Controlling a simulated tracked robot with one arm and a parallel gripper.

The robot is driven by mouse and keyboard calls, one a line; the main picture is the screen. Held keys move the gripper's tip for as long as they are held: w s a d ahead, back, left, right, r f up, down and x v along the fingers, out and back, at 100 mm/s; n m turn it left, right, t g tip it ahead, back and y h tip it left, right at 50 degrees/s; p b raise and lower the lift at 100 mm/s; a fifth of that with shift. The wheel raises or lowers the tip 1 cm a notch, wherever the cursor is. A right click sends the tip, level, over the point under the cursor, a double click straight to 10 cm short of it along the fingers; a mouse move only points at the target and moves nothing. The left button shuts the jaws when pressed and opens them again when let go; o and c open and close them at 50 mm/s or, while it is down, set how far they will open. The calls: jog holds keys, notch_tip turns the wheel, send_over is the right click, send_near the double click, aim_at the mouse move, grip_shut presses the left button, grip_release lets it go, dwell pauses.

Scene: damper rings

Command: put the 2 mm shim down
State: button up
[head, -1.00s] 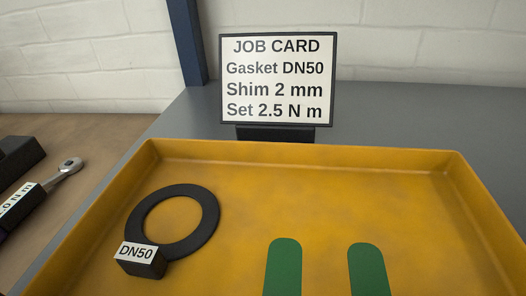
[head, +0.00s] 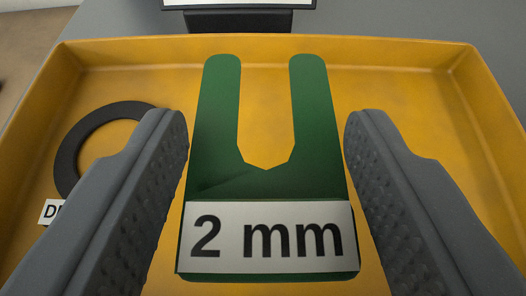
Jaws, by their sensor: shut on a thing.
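The 2 mm shim (head: 268,188) is a green U-shaped plate with a white "2 mm" label. It is in the middle of the head view, its two prongs pointing away from me. My gripper (head: 267,120) has one grey textured finger on each side of the shim and is shut on it. The shim is over the yellow tray (head: 270,43). I cannot tell whether its underside touches the tray floor.
A black ring gasket (head: 70,145) lies at the tray's left, partly hidden by my left finger. A DN50 label (head: 50,211) shows beside it. The job card's stand (head: 240,21) is behind the tray. The tray floor beyond the prongs is clear.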

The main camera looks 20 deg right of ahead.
jog(key=shift+f+b, duration=1.2)
jog(key=shift+f, duration=1.2)
jog(key=shift+f, duration=0.1)
jog(key=shift+f, duration=0.65)
jog(key=shift+f, duration=0.2)
jog(key=o, duration=1)
jog(key=v, duration=1.3)
jog(key=shift+s+a+r, duration=0.15)
jog(key=shift+s, duration=0.2)
